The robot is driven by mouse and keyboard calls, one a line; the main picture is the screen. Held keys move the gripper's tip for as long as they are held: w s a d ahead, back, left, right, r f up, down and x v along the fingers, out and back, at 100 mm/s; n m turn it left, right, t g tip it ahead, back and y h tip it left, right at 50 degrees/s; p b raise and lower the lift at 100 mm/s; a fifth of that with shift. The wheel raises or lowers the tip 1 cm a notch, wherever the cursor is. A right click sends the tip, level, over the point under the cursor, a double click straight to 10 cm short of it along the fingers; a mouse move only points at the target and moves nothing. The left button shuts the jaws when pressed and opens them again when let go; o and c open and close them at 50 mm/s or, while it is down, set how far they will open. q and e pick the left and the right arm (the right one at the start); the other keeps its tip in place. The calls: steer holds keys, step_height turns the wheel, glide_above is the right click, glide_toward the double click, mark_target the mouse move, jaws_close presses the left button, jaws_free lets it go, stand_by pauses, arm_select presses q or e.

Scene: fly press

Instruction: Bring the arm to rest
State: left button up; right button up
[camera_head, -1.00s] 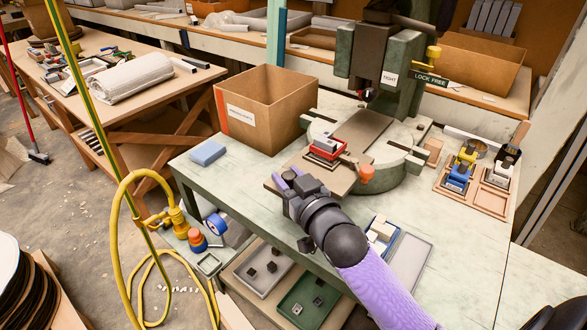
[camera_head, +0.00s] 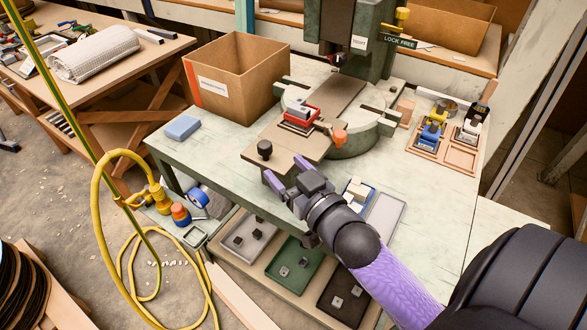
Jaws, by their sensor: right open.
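My right gripper (camera_head: 287,171) is open, with its two purple fingers apart and nothing between them. It is in front of the fly press (camera_head: 355,40), just off the near edge of a brown board (camera_head: 262,134) that has a dark round knob (camera_head: 265,149). A red block with a pale top (camera_head: 301,115) sits on the board's right part. An orange knob (camera_head: 339,136) is beside it. My left gripper is not in the head view.
A cardboard box (camera_head: 235,80) and a blue sponge (camera_head: 183,128) are on the bench's left. A wooden tray (camera_head: 446,143) with blue and white items is at right. Trays with small dark blocks, one green (camera_head: 293,262), lie below the front edge.

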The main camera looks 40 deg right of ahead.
steer(key=s+a+f+n+g, duration=0.1)
steer(key=s+a+f+g, duration=0.4)
steer(key=s+g, duration=0.4)
steer(key=s+a+f+n+g, duration=0.1)
steer(key=s+a+f+g, duration=0.2)
steer(key=s+f+g, duration=0.45)
steer(key=s+d+f, duration=0.1)
steer(key=s+f, duration=0.2)
steer(key=f, duration=0.6)
steer(key=s+f, duration=0.3)
steer(key=f, duration=0.5)
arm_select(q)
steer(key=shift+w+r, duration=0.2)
arm_select(e)
steer(key=s+d+f+g, duration=0.1)
steer(key=s+d+f, duration=0.3)
steer(key=s+f, duration=0.6)
steer(key=shift+s+d+f+n, duration=0.15)
steer(key=shift+s+f+n, duration=0.15)
steer(key=shift+s, duration=1.65)
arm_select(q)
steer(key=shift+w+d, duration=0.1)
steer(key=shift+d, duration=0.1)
arm_select(e)
steer(key=shift+g, duration=0.25)
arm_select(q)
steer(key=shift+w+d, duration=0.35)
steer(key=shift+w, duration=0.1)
